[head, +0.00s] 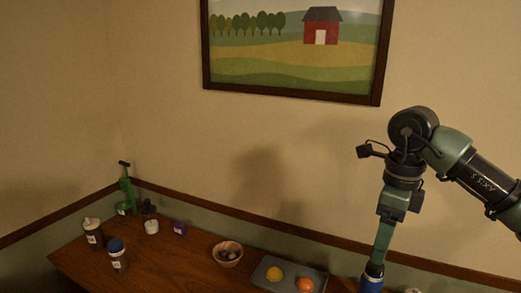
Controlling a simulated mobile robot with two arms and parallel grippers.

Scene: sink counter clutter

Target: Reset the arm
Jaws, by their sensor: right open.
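My right arm comes in from the right, in front of the wall, and its gripper (383,242) points down at the lower right of the head view. The gripper is open. I see its green finger part nearly edge-on. Its lower end overlaps a blue object (371,283) at the bottom edge of the picture; I cannot tell whether they touch. My left gripper is not in view.
A framed picture (295,45) hangs above.

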